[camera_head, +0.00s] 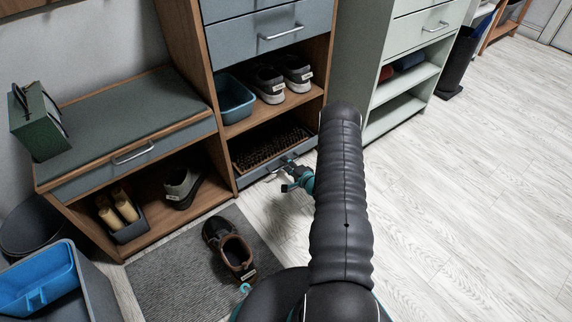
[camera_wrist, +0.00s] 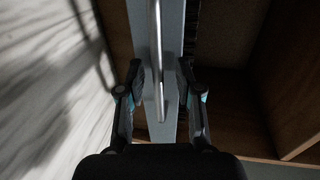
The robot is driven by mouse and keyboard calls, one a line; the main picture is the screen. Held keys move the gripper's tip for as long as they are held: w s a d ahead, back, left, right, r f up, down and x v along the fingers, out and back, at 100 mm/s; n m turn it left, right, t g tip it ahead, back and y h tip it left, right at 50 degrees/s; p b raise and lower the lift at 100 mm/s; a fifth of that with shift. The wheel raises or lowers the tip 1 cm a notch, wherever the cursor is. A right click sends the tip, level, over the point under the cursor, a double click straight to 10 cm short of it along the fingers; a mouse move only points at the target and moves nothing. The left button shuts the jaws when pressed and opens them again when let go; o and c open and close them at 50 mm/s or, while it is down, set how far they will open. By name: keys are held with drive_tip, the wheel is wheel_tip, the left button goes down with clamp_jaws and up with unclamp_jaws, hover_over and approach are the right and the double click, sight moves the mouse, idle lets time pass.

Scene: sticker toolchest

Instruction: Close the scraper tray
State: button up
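The scraper tray (camera_head: 252,177) is a low grey-blue drawer at the bottom of the tall wooden cabinet, with dark brown bristles (camera_head: 268,149) inside. How far it stands out is hard to tell. My gripper (camera_head: 290,181) is at its front, by the handle, which it partly hides in the head view. In the wrist view, the metal handle (camera_wrist: 156,60) runs lengthwise between my two fingers, in front of the grey tray front (camera_wrist: 173,25). My gripper (camera_wrist: 161,85) is open, with visible gaps between the fingers and the bar.
Above the tray, a shelf holds a blue bin (camera_head: 234,99) and dark shoes (camera_head: 268,84). A pale green cabinet (camera_head: 384,55) stands right. The floor to the right is clear.

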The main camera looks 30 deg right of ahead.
drive_tip(key=v, duration=1.1)
drive_tip(key=shift+s, duration=0.2)
